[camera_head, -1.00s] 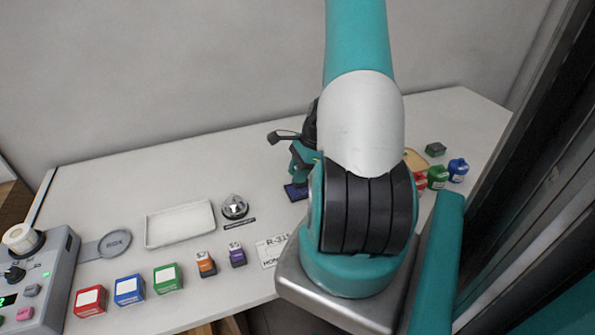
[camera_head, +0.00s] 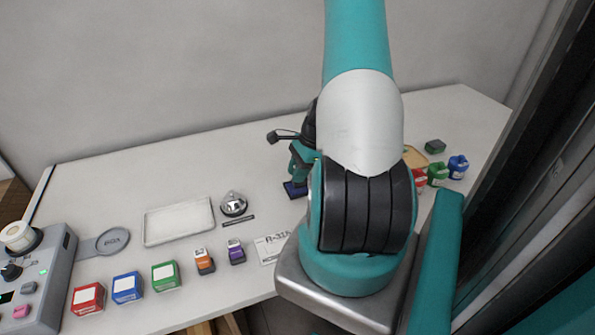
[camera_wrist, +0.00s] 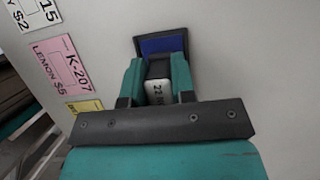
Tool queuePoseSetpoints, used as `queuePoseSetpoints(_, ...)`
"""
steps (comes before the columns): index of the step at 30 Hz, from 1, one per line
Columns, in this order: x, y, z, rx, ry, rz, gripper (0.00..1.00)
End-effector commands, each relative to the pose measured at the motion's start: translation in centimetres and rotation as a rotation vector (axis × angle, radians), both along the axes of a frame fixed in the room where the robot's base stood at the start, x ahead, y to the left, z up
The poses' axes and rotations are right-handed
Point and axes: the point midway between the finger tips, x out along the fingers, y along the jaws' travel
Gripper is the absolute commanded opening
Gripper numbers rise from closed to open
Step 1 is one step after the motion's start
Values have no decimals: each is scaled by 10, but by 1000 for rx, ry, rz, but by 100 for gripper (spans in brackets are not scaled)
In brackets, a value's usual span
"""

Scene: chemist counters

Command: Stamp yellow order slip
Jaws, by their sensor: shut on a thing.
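My gripper (camera_wrist: 158,80) is shut on a dark stamp (camera_wrist: 157,92) with a white label reading "22". It is at the blue ink pad (camera_wrist: 162,45), which has a dark frame and lies just beyond the fingertips in the wrist view. Whether the stamp touches the pad cannot be told. In the head view the pad (camera_head: 294,190) shows below my gripper (camera_head: 301,165). The yellow slip (camera_wrist: 85,107) shows only in part at the lower left of the wrist view, partly hidden by my gripper's body.
A pink slip (camera_wrist: 65,65) and a white slip (camera_wrist: 35,12) lie left of the pad. An orange stamp (camera_head: 204,261), a purple stamp (camera_head: 236,251), a white tray (camera_head: 180,224) and a bell (camera_head: 233,204) stand left on the counter.

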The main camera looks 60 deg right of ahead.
Motion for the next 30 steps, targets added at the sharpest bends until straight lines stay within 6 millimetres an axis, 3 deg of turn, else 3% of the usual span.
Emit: queuePoseSetpoints(30, 0, 0, -8, 0, 0, 0, 9)
